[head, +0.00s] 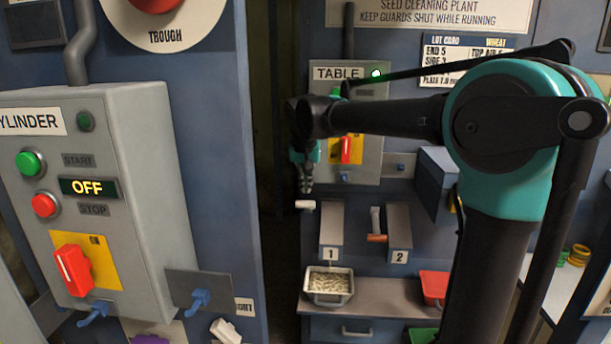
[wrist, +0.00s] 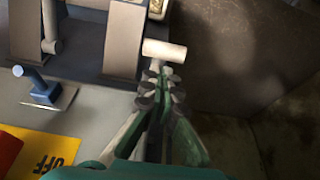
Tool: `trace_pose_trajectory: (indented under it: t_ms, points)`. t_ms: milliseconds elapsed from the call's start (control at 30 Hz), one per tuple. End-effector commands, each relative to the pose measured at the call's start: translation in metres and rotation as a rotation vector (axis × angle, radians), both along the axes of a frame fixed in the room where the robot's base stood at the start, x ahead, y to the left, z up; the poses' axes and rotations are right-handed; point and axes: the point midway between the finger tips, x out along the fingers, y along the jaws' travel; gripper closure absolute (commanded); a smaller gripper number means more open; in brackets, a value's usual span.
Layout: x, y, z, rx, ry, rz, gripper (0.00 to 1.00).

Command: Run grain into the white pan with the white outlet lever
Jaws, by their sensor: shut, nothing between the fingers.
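The white outlet lever (head: 305,204) is a short white bar beside the spout marked 1 (head: 331,235). My gripper (head: 306,187) is shut and empty just above it. In the wrist view the closed fingertips (wrist: 160,80) are close to the white lever bar (wrist: 165,50); I cannot tell whether they touch. The white pan (head: 328,299) sits on the shelf under spout 1 and has grain in it.
Spout 2 (head: 398,228) has an orange-handled lever (head: 377,238) to its left, with a red pan (head: 434,285) below. The TABLE switch box (head: 362,90) with a lit green lamp is behind my arm. The CYLINDER box (head: 110,190), reading OFF, stands at left.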

Motion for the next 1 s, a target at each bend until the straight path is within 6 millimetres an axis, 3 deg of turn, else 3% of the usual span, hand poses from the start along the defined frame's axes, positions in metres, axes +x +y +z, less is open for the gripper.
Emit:
trace_pose_trajectory:
  t_ms: [233, 1000]
  points:
    - [0.008, -0.001, -0.023, 0.000, 0.000, 0.000, 1.00]
    - [0.002, 0.000, -0.032, -0.003, -0.060, 0.002, 1.00]
